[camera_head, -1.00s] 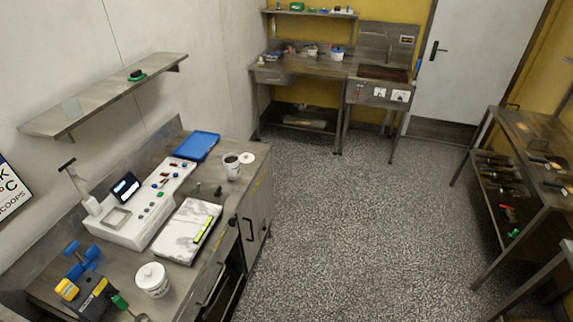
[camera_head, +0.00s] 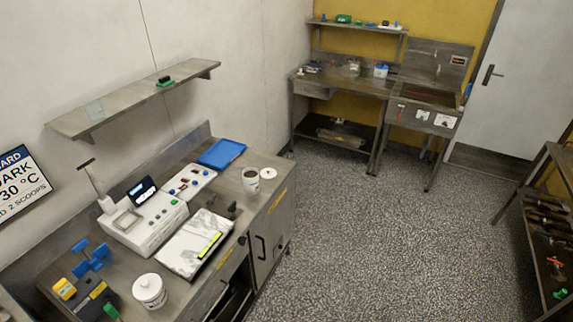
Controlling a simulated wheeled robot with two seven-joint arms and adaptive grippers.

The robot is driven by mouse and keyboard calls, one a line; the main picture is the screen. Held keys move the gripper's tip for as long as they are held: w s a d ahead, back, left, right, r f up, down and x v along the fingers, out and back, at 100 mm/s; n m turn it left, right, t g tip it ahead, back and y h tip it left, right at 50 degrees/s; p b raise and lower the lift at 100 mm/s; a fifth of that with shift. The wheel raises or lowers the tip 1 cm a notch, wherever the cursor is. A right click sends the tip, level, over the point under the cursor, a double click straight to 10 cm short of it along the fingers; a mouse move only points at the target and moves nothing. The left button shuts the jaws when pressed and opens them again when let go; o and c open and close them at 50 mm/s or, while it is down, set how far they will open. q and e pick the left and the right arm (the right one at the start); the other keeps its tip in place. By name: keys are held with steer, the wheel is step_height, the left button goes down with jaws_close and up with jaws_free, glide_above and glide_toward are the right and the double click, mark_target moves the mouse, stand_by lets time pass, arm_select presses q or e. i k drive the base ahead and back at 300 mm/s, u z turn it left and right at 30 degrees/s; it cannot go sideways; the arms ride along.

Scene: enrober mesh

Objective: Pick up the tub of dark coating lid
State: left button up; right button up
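A white tub (camera_head: 250,182) stands open on the steel counter on the left, with dark contents at its mouth. A round white lid (camera_head: 268,174) lies beside it to the right, close to the counter's right edge. A second white tub (camera_head: 149,291) with a lid on it stands at the near end of the counter. Its label is too small to read. Neither of my grippers is in view.
A blue tray (camera_head: 221,153) lies behind the open tub. A white machine (camera_head: 147,226) and a marble-patterned slab (camera_head: 194,243) share the counter. A wall shelf (camera_head: 135,98) hangs above. The speckled floor (camera_head: 370,240) to the right is clear.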

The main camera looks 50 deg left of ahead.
mark_target(267, 174)
steer(key=u, duration=0.15)
steer(key=i, duration=2)
steer(key=u, duration=1)
steer(key=i, duration=1.2)
steer(key=u, duration=1.15)
